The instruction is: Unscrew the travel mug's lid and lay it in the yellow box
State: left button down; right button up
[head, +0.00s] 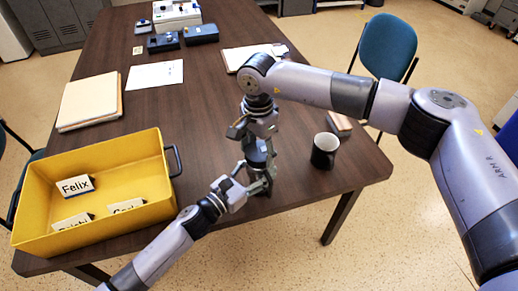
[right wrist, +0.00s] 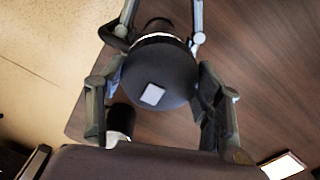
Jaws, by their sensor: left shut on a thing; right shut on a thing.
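The dark travel mug (head: 257,152) stands upright near the front edge of the table, between my two grippers. My right gripper (head: 252,133) reaches down from above and is shut on its lid. In the right wrist view the round dark lid (right wrist: 172,75), with a small pale square on top, sits between the fingers of my right gripper (right wrist: 160,100). My left gripper (head: 258,178) is lower and is shut on the mug's body. The grippers partly hide the mug. The yellow box (head: 140,151) stands open on the table at the left.
Name blocks, one reading Felix (head: 76,187), lie in the box; its middle floor is bare. Folders (head: 90,101), paper (head: 155,75) and dark devices (head: 201,33) lie farther back. A blue chair (head: 386,47) stands at right.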

aim_at(259, 151)
jog(key=shift+r, duration=0.15)
jog(key=shift+r, duration=1)
jog(key=shift+r, duration=2)
pick_arm(q)
jog(key=c, duration=0.6)
grip_release()
jog(key=shift+o, duration=0.2)
